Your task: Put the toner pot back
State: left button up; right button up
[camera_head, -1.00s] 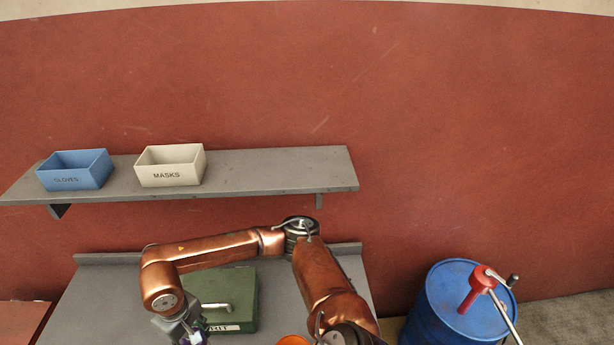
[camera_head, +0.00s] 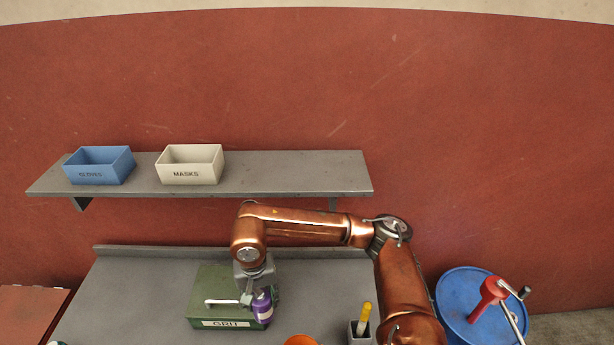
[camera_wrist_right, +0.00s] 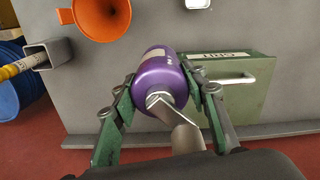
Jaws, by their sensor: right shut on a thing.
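A purple toner pot (camera_head: 263,305) is held in my right gripper (camera_head: 258,299), above the front right of the green box labelled GRIT. In the right wrist view the pot (camera_wrist_right: 158,76) lies between the two green fingers of the right gripper (camera_wrist_right: 160,100), which are shut on it from both sides. A silvery piece shows at the pot's near end. Part of the pot's label shows, too little to read. My left gripper is not in view.
The green GRIT box (camera_head: 205,298) stands on the grey bench (camera_head: 125,290). An orange funnel (camera_head: 301,341) and a grey holder (camera_head: 360,335) with a yellow-handled tool (camera_head: 364,318) stand at the front. A shelf (camera_head: 280,177) carries blue GLOVES (camera_head: 98,171) and white MASKS (camera_head: 190,170) bins. A blue drum (camera_head: 462,285) stands right.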

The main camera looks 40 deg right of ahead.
jog(key=w+d+r+n+p, duration=0.25)
jog(key=r+n+p, duration=0.3)
jog(key=r, duration=0.95)
jog(key=w+d+r+n+p, duration=0.1)
jog(key=d+r+n+p, duration=0.5)
jog(key=r, duration=0.9)
jog(key=w+d+r+n+p, duration=0.2)
jog(key=r+n+p, duration=0.4)
jog(key=r, duration=0.9)
jog(key=shift+n, duration=0.25)
jog(key=w+d+f+p, duration=0.1)
jog(key=d+f, duration=0.3)
jog(key=w+d+f+p, duration=0.2)
jog(key=d+f, duration=0.1)
jog(key=d, duration=0.1)
jog(key=w+d+f+p, duration=0.1)
jog(key=d+f, duration=0.3)
jog(key=shift+w+d+f, duration=0.3)
jog(key=shift+d+f, duration=0.05)
jog(key=shift+d, duration=0.05)
jog(key=shift+f, duration=0.45)
